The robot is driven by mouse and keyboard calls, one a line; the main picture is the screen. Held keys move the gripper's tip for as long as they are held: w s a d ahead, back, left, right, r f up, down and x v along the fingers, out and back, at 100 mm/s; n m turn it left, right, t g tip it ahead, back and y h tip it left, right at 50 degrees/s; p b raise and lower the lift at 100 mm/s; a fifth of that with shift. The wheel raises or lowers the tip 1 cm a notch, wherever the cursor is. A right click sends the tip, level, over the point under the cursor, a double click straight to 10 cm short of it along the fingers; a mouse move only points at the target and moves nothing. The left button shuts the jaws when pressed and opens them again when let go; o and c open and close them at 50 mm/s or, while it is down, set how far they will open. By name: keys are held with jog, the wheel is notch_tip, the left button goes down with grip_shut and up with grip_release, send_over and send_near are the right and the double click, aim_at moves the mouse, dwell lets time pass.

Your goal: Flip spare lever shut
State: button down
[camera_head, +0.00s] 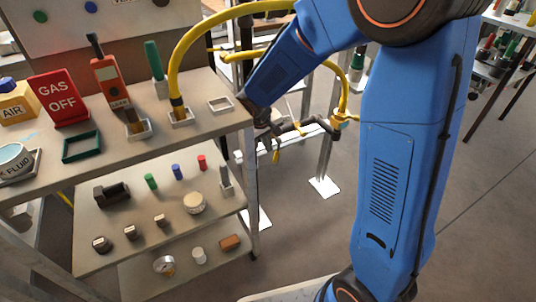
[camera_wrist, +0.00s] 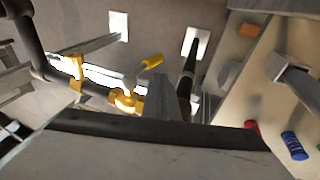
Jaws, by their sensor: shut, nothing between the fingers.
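A yellow valve (camera_wrist: 127,100) with a short yellow lever (camera_wrist: 151,62) sits on the dark pipe run in the wrist view. The lever sticks out at an angle from the valve, away from the pipe. I cannot tell from its look alone whether it is the spare one. In the head view a small yellow lever (camera_head: 276,153) hangs by the pipe, below my gripper (camera_head: 270,132). My gripper is shut and empty. It shows as a dark grey wedge (camera_wrist: 166,95) just right of the valve in the wrist view; contact with the lever is not visible.
A shelf unit (camera_head: 232,122) with tools, a red GAS OFF sign (camera_head: 58,98) and small parts stands left of my arm. A yellow hose (camera_head: 176,62) arches from it behind my arm. Another yellow fitting (camera_head: 342,118) sits at the pipe's right end. Open floor (camera_head: 480,200) lies right.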

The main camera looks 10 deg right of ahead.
notch_tip(320, 180, up, 2)
jog(key=shift+r, duration=0.1)
dwell(0.5)
